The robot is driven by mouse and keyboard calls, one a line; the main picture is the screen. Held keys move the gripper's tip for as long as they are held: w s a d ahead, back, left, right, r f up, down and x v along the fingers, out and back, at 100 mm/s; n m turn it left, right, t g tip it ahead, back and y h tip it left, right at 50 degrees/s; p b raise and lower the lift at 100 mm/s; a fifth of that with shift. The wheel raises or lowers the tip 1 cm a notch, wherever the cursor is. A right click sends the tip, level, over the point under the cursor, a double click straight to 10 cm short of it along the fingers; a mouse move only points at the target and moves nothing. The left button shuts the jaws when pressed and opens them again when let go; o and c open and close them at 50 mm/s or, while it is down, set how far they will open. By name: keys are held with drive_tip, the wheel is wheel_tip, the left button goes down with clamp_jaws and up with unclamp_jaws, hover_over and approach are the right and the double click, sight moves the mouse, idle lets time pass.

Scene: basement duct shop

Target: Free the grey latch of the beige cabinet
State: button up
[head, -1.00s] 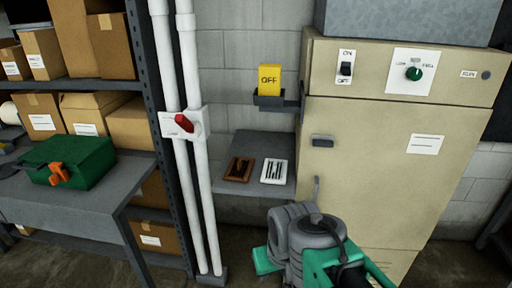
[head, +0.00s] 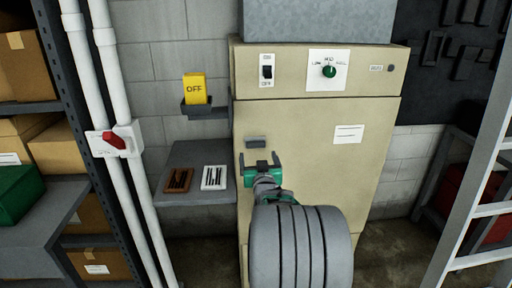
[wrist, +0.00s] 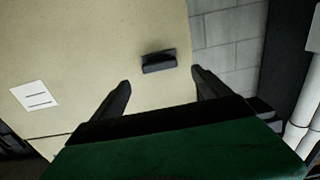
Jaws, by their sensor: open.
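The beige cabinet (head: 310,185) stands against the block wall. Its grey latch (head: 256,142) is a small dark grey bar near the left edge of the door; it also shows in the wrist view (wrist: 158,61). My gripper (head: 261,158) is open and empty, just below the latch in the head view. In the wrist view my two fingers (wrist: 162,82) point toward the door, spread to either side of the latch. The latch lies beyond the fingertips, and I see no contact.
The cabinet's upper panel carries an on/off switch (head: 267,70) and a green dial (head: 329,71). At left are a yellow OFF block (head: 195,89) on a bracket, a low shelf (head: 188,197) with two small plates, and pipes with a red lever (head: 114,140). A ladder (head: 480,205) stands at right.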

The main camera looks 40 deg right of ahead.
sight(256, 146)
drive_tip(key=p+x, duration=0.1)
drive_tip(key=x, duration=0.6)
drive_tip(key=shift+w+d+r+p, duration=0.2)
drive_tip(key=shift+w+d+p, duration=0.1)
drive_tip(key=shift+p, duration=0.1)
drive_tip(key=shift+c, duration=0.4)
drive_tip(key=c, duration=1.3)
